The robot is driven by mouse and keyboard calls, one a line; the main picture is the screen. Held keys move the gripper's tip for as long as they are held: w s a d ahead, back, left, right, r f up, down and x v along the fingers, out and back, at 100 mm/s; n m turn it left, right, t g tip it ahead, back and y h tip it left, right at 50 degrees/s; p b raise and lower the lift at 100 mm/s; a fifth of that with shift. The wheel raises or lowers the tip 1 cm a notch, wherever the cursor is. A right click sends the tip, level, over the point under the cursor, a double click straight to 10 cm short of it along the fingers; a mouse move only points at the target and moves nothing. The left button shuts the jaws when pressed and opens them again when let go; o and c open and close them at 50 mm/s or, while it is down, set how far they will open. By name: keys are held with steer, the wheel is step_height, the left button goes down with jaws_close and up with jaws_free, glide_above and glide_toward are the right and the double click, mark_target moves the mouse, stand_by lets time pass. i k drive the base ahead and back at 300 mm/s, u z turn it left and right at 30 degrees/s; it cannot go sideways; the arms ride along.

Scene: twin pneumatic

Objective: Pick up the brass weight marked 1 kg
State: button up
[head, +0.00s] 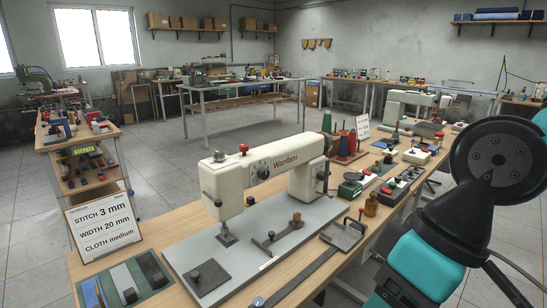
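A small brass-brown knobbed object (371,205) stands upright on the wooden workbench (330,288), right of the sewing machine. It looks like a weight, but no marking on it can be read, so I cannot tell whether it is the 1 kg one. My arm fills the right side of the head view. My gripper does not show.
A cream sewing machine (303,181) on a grey plate (210,249) takes up much of the bench. A sign (102,224) stands at its left. Thread cones (341,146) and small boxes (385,188) crowd the bench behind the brass-brown object. Open floor (170,165) lies to the left.

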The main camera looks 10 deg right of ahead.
mark_target(371, 207)
steer(key=u, duration=0.5)
steer(key=k, duration=1.1)
steer(key=z, duration=0.5)
steer(key=i, duration=0.6)
steer(key=z, duration=0.65)
steer(key=i, duration=1.4)
steer(key=u, duration=1.2)
steer(key=i, duration=0.5)
steer(key=u, duration=0.55)
